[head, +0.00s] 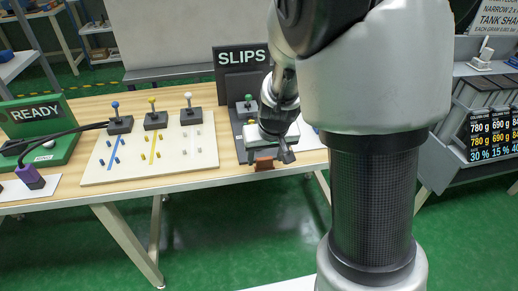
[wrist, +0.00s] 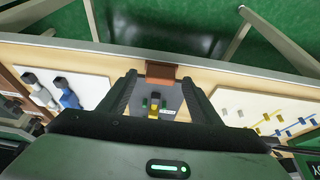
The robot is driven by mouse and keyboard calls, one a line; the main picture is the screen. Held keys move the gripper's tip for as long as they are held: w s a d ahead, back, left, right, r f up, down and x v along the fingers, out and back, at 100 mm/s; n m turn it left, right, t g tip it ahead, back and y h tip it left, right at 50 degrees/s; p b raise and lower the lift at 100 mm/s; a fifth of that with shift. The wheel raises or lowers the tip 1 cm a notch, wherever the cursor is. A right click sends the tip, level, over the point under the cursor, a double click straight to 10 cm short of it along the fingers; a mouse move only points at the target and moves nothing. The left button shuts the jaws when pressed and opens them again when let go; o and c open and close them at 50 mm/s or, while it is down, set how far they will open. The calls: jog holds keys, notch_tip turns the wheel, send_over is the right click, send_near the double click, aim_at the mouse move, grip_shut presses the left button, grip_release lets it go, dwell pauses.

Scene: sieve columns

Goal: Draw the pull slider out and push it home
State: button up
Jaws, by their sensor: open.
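Under the SLIPS sign (head: 243,58) stands a dark station with a green-knobbed lever (head: 248,103). A brown block (head: 264,162) sits at its front, at the table edge; it also shows in the wrist view (wrist: 161,70). In the wrist view a small yellow and black piece (wrist: 154,106) with green bits beside it lies on a grey plate (wrist: 172,92). I cannot tell for sure which part is the pull slider. My gripper (head: 285,154) is over the front of this station. Its fingers (wrist: 159,80) are apart with nothing held, and the grey plate shows between them.
A pale board (head: 152,157) with several levers and coloured pegs lies to the left. A green READY station (head: 40,130) stands further left. Dark shelving (head: 480,120) with price cards stands at the right. Beyond the table's front edge is open green floor (head: 240,225).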

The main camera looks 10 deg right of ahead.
jog(key=shift+w+f, duration=0.3)
jog(key=shift+f, duration=0.3)
grip_shut()
send_over(259, 152)
jog(key=s, duration=0.2)
jog(key=shift+s+b, duration=0.15)
jog(key=shift+b, duration=0.15)
jog(key=shift+r, duration=0.1)
grip_release()
